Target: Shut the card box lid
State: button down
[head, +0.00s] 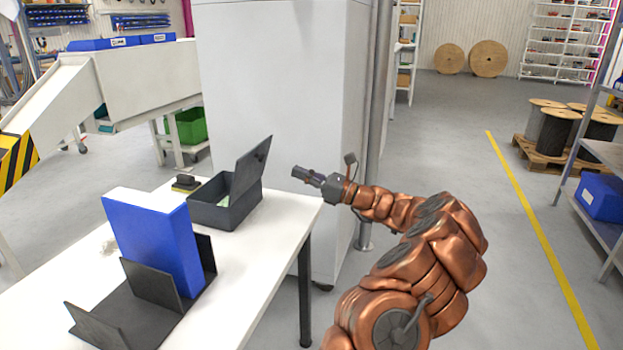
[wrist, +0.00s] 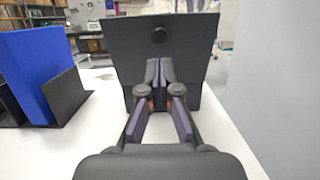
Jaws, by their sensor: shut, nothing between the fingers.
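The card box (head: 222,212) is a dark grey box on the white table, near its far right corner. Its lid (head: 253,168) stands up, tilted, hinged along the box's right side, so the box is open. Something pale green lies inside. In the wrist view the lid (wrist: 120,40) fills the middle as a dark panel with a round black knob. My gripper (head: 300,173) is to the right of the lid, at about its height, pointing at the lid's outer face. In the wrist view my gripper (wrist: 160,68) is shut and empty; I cannot tell whether it touches the lid.
A blue binder (head: 152,240) stands in a dark holder (head: 95,325) on the white table (head: 50,270). A small black and yellow object (head: 186,183) sits behind the box. A tall white cabinet (head: 270,110) and a grey post (head: 376,120) stand close behind my gripper.

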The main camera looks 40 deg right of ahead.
aim_at(264, 158)
jog(key=x, duration=0.8)
jog(key=shift+w+a, duration=0.25)
jog(key=shift+r, duration=0.1)
jog(key=shift+d, duration=0.15)
